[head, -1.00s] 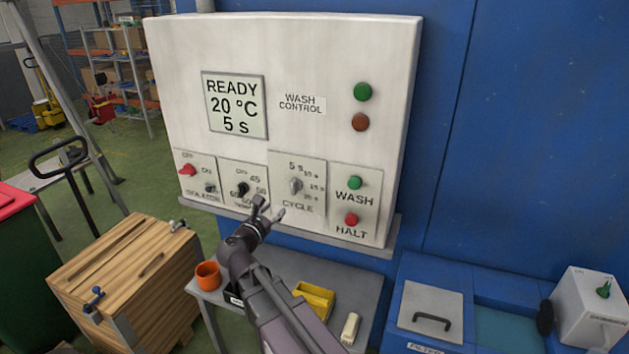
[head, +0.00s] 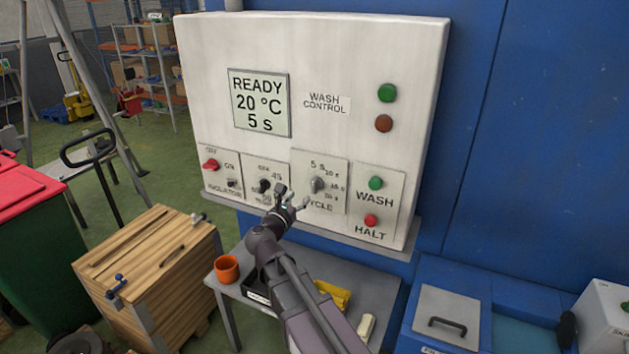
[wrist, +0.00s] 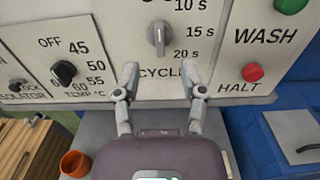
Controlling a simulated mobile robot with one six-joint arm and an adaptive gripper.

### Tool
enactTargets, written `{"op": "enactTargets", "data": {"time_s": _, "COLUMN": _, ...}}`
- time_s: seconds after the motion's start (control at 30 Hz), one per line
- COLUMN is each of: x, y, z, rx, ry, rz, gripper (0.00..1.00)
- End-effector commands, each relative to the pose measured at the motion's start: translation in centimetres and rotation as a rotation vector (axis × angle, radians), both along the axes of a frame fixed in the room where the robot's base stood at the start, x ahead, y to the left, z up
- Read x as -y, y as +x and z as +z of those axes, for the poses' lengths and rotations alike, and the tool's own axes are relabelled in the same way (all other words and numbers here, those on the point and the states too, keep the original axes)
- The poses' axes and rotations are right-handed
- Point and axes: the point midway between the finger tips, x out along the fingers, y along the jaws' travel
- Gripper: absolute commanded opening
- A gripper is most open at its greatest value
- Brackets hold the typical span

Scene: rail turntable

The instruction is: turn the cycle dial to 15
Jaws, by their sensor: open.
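The cycle dial (head: 317,185) is a small grey knob on the wash control panel, with marks 5 s, 10 s, 15 s and 20 s. In the wrist view the dial (wrist: 159,38) stands upright, and its pointer seems to be toward the top. The display (head: 259,103) reads READY, 20 °C, 5 S. My gripper (head: 293,195) is open and empty, in front of the panel, below and left of the dial. In the wrist view its two fingers (wrist: 162,80) are spread below the dial, apart from it.
The black temperature dial (wrist: 64,72) is left of the cycle dial. The green WASH button (head: 376,183) and red HALT button (head: 371,220) are to its right. A red isolator switch (head: 211,165) is far left. An orange cup (head: 227,268) stands on the table below.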

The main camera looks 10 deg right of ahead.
Motion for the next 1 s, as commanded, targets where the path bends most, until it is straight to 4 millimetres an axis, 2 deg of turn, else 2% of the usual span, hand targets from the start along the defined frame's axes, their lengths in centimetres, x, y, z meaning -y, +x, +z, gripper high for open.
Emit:
{"op": "enactTargets", "data": {"time_s": 0.6, "x": 5.2, "y": 7.5, "z": 0.0, "rx": 0.000, "ry": 0.000, "rz": 0.001, "gripper": 0.54}}
{"op": "enactTargets", "data": {"time_s": 0.8, "x": 6.2, "y": 8.8, "z": 0.0, "rx": 0.000, "ry": 0.000, "rz": 0.003, "gripper": 0.54}}
{"op": "enactTargets", "data": {"time_s": 1.0, "x": 6.4, "y": 9.1, "z": 0.0, "rx": 0.000, "ry": 0.000, "rz": 0.004, "gripper": 0.54}}
